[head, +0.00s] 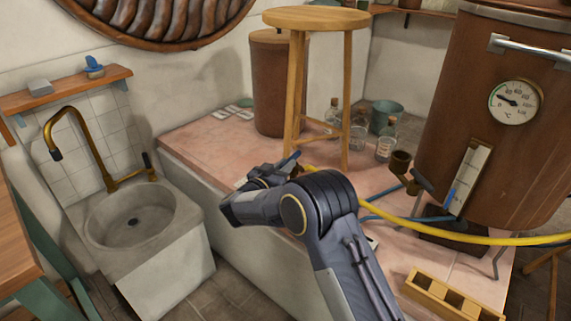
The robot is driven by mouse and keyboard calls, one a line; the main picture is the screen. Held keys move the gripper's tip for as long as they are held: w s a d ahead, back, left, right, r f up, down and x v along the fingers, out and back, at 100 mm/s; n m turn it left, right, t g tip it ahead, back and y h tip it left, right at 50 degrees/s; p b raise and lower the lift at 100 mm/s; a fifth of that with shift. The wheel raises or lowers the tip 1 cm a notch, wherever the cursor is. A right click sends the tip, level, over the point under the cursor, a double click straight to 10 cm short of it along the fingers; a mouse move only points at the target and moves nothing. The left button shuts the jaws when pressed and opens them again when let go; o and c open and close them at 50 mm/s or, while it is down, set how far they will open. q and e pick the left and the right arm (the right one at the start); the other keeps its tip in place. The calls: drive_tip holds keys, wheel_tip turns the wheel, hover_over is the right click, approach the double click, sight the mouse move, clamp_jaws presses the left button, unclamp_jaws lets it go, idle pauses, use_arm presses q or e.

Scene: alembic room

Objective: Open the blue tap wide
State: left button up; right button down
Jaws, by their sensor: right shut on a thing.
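The gripper and my forearm hide the tap's body and the jaw contact, so how far the tap is turned cannot be told. My left gripper is out of view.
A wooden stool (317,20), glass bottles (385,144) and a brown barrel (276,85) stand behind. A yellow hose (450,234) runs right, past a copper vessel (455,110) with a gauge. A stone sink (165,240) with a brass faucet (78,116) stands left.

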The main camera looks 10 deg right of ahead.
drive_tip(key=shift+r, duration=0.15)
drive_tip(key=c, duration=1.3)
unclamp_jaws()
drive_tip(key=shift+w, duration=0.1)
drive_tip(key=shift+c, duration=0.2)
drive_tip(key=v, duration=0.7)
drive_tip(key=shift+s+a, duration=0.3)
drive_tip(key=shift+s, duration=0.05)
